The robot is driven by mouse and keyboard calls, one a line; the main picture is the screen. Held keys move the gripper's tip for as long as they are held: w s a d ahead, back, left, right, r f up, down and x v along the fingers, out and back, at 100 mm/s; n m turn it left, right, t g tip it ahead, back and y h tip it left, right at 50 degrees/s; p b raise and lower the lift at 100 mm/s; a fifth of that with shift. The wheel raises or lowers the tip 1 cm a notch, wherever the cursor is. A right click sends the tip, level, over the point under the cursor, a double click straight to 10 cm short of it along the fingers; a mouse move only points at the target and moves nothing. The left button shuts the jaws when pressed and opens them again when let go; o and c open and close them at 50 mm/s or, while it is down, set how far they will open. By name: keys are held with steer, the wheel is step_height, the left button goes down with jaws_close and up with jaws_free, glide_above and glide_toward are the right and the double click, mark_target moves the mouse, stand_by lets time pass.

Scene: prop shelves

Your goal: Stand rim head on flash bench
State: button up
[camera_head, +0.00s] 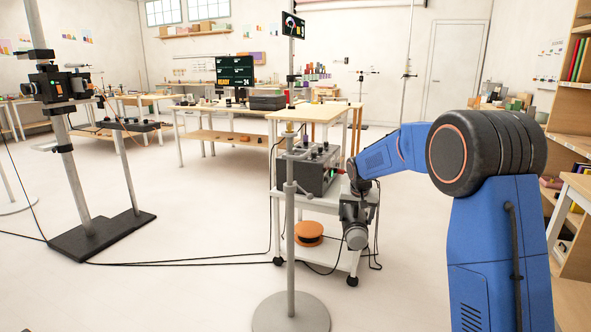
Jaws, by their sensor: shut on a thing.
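My gripper (352,208) is low in the middle right, beside the right edge of the cart. It is shut on a grey, rounded thing, seemingly the rim head (357,239), which hangs in the air at its lower end. The fingers and the exact hold are hard to make out.
A grey stand (290,240) with a round base rises in front of the cart. The white cart (322,202) carries a dark power unit (318,172), with an orange reel (309,233) below. Black cables cross the floor. A camera stand (75,170) is at left, shelves (570,105) at right.

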steer(key=s+d+f, duration=0.3)
steer(key=f, duration=0.5)
steer(key=s+d+f, duration=0.3)
steer(key=f, duration=0.4)
steer(key=shift+s+f+m, duration=0.3)
steer(key=shift+f+m, duration=0.1)
steer(key=shift+d, duration=0.15)
